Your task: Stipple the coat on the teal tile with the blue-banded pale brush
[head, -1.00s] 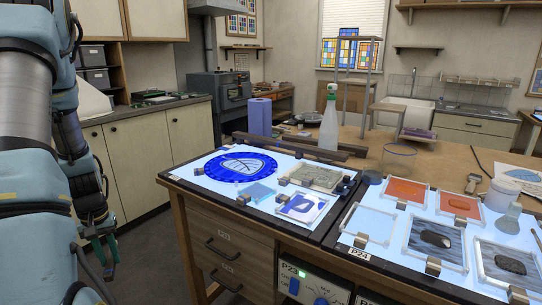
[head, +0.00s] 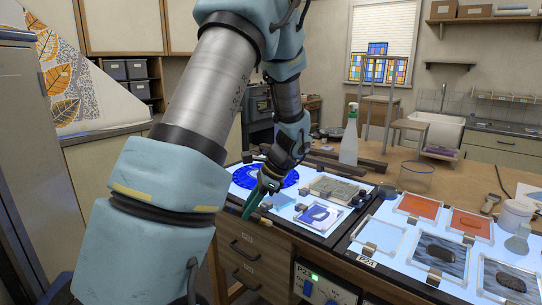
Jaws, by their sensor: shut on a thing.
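My gripper (head: 266,187) is at the front left of the lit bench, over or just in front of the left light panel's edge. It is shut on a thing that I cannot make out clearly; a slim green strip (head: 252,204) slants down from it. No blue band or pale handle can be told there. A light blue-teal tile (head: 284,201) lies on the left panel just right of my gripper, partly behind it. It may be the teal tile. Its coat is too small to judge.
A blue round piece (head: 242,177) lies behind my gripper. Framed tiles, including an orange one (head: 418,206) and a dark one (head: 440,252), lie on the right panel. A spray bottle (head: 349,142) and a clear glass jar (head: 415,178) stand behind.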

